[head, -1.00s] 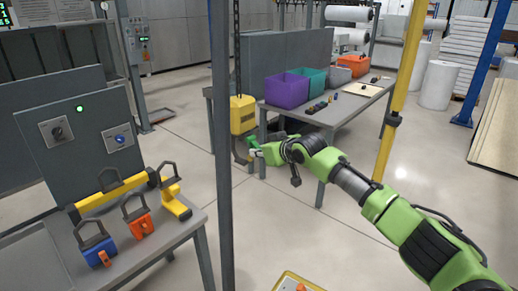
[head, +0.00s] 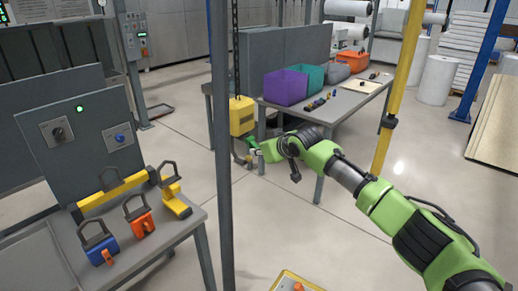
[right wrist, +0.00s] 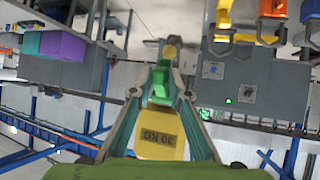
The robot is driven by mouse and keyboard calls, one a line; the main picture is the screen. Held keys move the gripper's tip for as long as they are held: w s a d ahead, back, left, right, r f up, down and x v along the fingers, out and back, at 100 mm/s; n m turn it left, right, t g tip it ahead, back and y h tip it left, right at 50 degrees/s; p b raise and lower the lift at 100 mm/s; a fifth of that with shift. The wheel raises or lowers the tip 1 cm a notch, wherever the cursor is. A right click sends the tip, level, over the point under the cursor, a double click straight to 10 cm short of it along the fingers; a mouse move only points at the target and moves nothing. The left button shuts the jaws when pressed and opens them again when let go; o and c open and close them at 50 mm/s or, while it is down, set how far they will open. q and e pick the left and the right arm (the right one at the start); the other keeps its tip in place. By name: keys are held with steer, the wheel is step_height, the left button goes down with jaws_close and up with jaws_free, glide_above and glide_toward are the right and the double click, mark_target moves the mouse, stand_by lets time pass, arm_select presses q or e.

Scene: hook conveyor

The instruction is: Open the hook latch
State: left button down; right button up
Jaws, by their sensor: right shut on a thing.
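A yellow hoist block (head: 242,115) hangs from a chain, with a dark hook (head: 238,158) below it. A small green latch (head: 251,143) is beside the hook. My right gripper (head: 256,154) is at the hook's right side. My right gripper (right wrist: 158,78) is shut on the green latch there. The exact contact and the latch's opening angle are too small to tell. My left gripper is not in view.
A grey post (head: 221,190) stands left of the hook, and a yellow post (head: 398,100) stands behind my right arm. A table (head: 345,108) with coloured bins is behind the hook. Several weights with handles stand on a bench (head: 165,245) at left.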

steer(key=shift+d+r+g+h+p, duration=0.25)
steer(key=shift+r+p, duration=0.4)
steer(key=shift+p, duration=0.5)
steer(key=shift+d+r+g+h+p, duration=0.15)
steer(key=shift+r+g+h+p, duration=0.15)
steer(key=shift+r+p, duration=0.6)
steer(key=shift+f+p, duration=0.35)
steer(key=shift+p, duration=0.05)
steer(key=shift+s, duration=0.1)
step_height(320, 180, up, 2)
steer(key=shift+r+n+g+h+p, duration=0.25)
steer(key=shift+g+h+p, duration=0.25)
steer(key=shift+g+h, duration=0.4)
steer(key=shift+c, duration=0.3)
steer(key=shift+d+f, duration=0.1)
steer(key=shift+f, duration=0.05)
